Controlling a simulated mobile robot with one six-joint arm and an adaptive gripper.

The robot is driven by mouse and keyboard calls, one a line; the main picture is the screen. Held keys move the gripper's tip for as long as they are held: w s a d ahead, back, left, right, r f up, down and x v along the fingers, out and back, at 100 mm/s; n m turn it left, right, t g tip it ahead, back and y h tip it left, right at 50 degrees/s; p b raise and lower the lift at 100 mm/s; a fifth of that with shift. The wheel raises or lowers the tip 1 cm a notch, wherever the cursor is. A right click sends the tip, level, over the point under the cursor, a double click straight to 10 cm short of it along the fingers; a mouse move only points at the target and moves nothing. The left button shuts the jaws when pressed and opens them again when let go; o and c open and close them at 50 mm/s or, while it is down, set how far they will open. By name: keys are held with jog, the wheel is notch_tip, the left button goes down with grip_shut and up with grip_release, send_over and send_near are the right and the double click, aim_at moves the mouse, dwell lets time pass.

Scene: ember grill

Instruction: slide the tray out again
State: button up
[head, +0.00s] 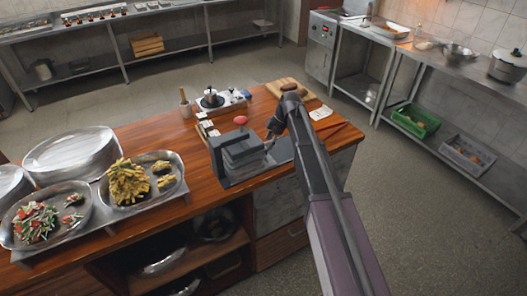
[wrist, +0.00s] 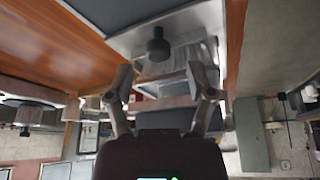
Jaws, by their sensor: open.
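The small grey ember grill (head: 238,157) stands on the wooden counter, with a grey base strip (head: 283,150) running to its right. In the wrist view a dark round knob (wrist: 158,46) sticks out in front of a grey metal part (wrist: 178,58), which looks like the tray's front. My gripper (head: 271,139) is at the right side of the grill. In the wrist view my gripper (wrist: 162,84) is open, with the knob ahead of and between its fingertips, and nothing is held. How far the tray is in or out is hidden by my arm and the grill.
Food platters (head: 138,180) and a large metal lid (head: 73,155) stand left on the wooden counter (head: 165,133). A small burner (head: 216,102) and a wooden board (head: 292,88) lie behind the grill. Open floor (head: 430,215) lies to the right.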

jog(key=shift+b+x, duration=1.1)
jog(key=shift+x, duration=0.4)
